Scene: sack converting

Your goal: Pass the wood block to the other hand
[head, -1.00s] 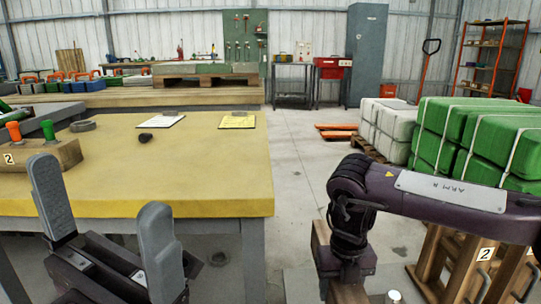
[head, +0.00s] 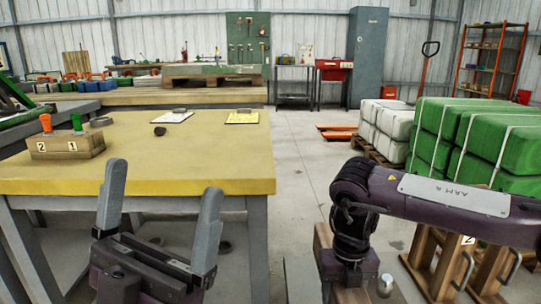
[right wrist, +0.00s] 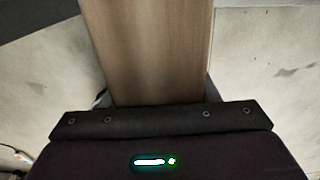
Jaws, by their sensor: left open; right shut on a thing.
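The wood block is a long pale-brown bar. In the right wrist view, the wood block (right wrist: 150,50) runs straight out from between the jaws of my right gripper (right wrist: 160,105). In the head view, part of the wood block (head: 322,236) shows beside my dark right wrist, which hides much of it. My right gripper is shut on it, to the right of the yellow table's corner. My left gripper (head: 163,188) is open and empty in front of the table's near edge, its two grey fingers pointing up. It is to the left of the block and apart from it.
The yellow-topped table (head: 220,160) fills the left side. On it stand a wooden stand (head: 68,146) with orange and green handles, a dark lump and papers. Wooden trestles (head: 437,265) and green bales (head: 433,130) are at the right. The floor between is mostly clear.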

